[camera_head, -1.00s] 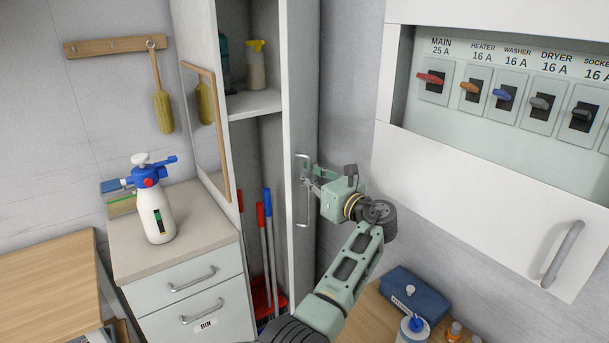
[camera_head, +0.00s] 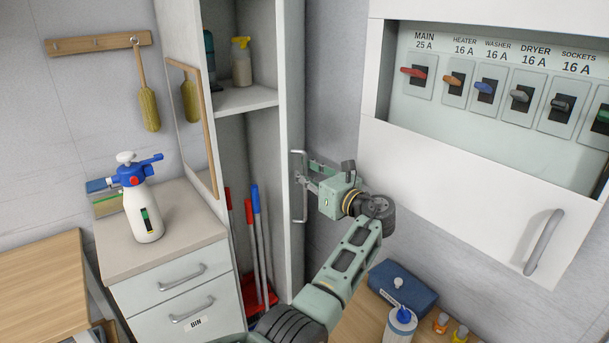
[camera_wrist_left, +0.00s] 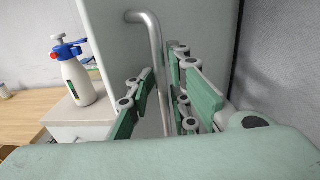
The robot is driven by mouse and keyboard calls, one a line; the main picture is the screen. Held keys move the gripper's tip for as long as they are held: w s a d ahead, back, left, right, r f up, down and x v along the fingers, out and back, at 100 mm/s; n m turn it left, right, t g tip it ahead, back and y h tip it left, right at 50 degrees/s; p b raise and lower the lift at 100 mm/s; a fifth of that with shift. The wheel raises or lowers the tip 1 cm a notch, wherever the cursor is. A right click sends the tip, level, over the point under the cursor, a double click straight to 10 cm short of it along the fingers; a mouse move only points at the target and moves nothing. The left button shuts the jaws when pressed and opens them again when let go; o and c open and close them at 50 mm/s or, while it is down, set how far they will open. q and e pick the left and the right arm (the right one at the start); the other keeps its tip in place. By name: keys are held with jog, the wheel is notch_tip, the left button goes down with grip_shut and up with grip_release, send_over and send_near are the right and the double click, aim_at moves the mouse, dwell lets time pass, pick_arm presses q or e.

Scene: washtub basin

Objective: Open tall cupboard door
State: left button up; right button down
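The tall cupboard (camera_head: 172,50) stands open, with its shelf and inside visible. Its pale door (camera_head: 291,120) is swung out at the right of the opening and shows as a narrow panel. A grey vertical bar handle (camera_head: 304,212) is on the door; in the left wrist view the handle (camera_wrist_left: 152,35) runs down between my fingers. My left gripper (camera_head: 309,174) is at the handle, with its green finger pads apart on either side of it; the left wrist view shows gaps beside the bar. My right gripper is out of view.
A white drawer unit (camera_head: 165,262) with a spray bottle (camera_head: 144,215) stands left of the cupboard. Brooms stand inside the cupboard.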

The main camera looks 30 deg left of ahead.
pick_arm(q)
jog(key=v, duration=0.7)
jog(key=shift+d, duration=0.2)
jog(key=shift+s, duration=0.1)
jog(key=shift+c, duration=0.4)
